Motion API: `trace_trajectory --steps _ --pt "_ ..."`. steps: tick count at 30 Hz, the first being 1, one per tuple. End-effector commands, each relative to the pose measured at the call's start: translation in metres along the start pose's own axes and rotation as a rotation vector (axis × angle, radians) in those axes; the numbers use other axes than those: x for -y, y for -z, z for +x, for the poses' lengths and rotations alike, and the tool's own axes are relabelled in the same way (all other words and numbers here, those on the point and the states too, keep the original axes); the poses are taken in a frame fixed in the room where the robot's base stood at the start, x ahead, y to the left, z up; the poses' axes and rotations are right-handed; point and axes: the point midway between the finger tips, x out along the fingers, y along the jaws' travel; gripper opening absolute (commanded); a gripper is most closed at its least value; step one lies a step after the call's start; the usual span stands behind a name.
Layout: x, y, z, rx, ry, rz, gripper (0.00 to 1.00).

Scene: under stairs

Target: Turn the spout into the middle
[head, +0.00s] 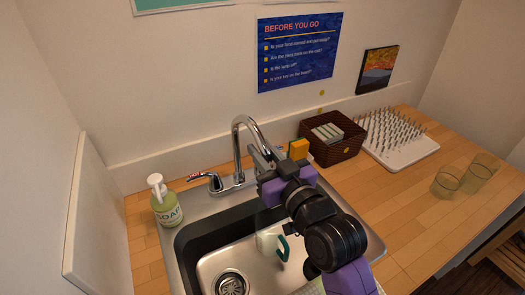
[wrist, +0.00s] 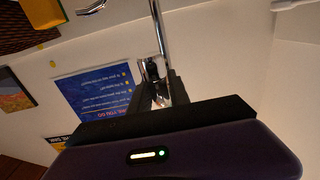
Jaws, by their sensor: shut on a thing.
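The chrome spout (head: 237,140) rises from its base behind the sink and arches over toward the front right. My gripper (head: 262,160) is shut on the spout near its downward end, and the gripper partly hides the tip. In the wrist view the chrome pipe (wrist: 160,35) runs down between my closed fingers (wrist: 155,85). The steel sink (head: 215,268) lies in front of the spout. The faucet lever (head: 204,178), with a red mark, is left of the spout base.
A soap bottle (head: 165,200) stands left of the sink. A white mug with a green handle (head: 268,242) is in the basin near the drain (head: 232,284). A yellow-orange block (head: 298,148), a brown basket (head: 345,152), a white drying rack (head: 412,152) and glasses (head: 446,181) are to the right.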

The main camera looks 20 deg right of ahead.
Motion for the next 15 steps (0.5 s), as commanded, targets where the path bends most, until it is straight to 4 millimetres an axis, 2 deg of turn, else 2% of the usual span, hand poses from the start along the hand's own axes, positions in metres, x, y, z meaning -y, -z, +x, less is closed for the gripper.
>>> trace_trajectory --steps 3,4,7,15 --pt "0.0007 0.0052 0.0000 -0.011 0.001 0.000 0.00" --pt "0.0007 0.0052 0.0000 -0.011 0.001 0.000 0.24" --pt "0.0005 0.0045 0.0001 -0.010 0.001 0.000 0.44" --pt "0.0002 0.0020 0.0000 -0.004 0.000 0.000 0.44"
